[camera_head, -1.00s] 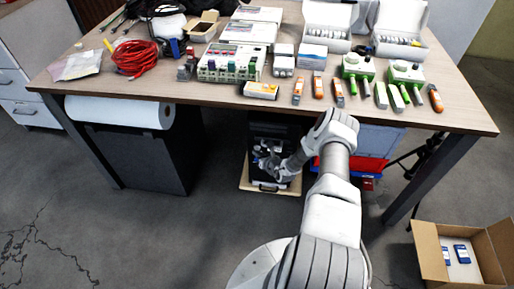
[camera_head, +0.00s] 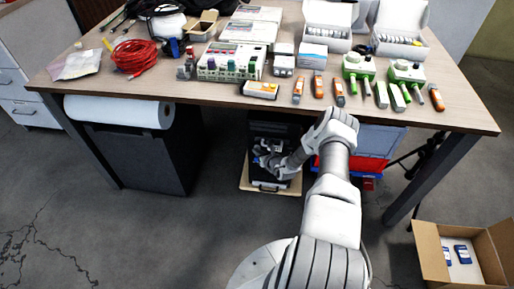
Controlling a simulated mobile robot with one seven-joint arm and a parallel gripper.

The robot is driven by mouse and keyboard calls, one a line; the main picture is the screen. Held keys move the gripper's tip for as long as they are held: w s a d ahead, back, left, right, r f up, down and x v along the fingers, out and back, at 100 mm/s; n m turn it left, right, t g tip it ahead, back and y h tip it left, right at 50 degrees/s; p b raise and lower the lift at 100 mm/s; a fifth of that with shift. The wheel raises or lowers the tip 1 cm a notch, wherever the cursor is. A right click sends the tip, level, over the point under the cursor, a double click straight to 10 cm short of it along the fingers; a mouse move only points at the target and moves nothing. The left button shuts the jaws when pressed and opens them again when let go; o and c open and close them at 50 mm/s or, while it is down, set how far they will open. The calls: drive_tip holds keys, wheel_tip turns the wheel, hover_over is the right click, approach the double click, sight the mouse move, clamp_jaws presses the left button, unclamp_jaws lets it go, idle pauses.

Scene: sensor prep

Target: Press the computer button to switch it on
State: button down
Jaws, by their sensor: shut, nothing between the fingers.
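The computer (camera_head: 268,184) is a dark tower standing under the table on a light wooden board, partly in the table's shadow. My arm reaches down from the right, below the table edge, and bends left toward the computer's front. My gripper (camera_head: 262,150) is in front of the upper part of the computer. It is shut and empty. It is small in the picture, and I cannot tell whether its fingertips touch the computer. The computer's button cannot be made out; the gripper and wrist cover part of the front.
The table (camera_head: 215,92) stands over the computer, crowded with devices. A dark cabinet (camera_head: 150,160) with a paper roll (camera_head: 118,111) is on the left. Red and blue bins (camera_head: 372,150) are just right of my arm. An open cardboard box (camera_head: 432,262) lies on the floor at right.

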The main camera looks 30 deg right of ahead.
idle(0.3)
drive_tip(key=shift+s+a+p, duration=0.25)
drive_tip(key=shift+s+p, duration=0.1)
drive_tip(key=shift+p, duration=0.05)
drive_tip(key=s+a+p, duration=0.3)
drive_tip(key=s+p, duration=0.1)
drive_tip(key=s, duration=0.1)
drive_tip(key=shift+a, duration=0.2)
drive_tip(key=shift+s, duration=0.1)
idle(0.7)
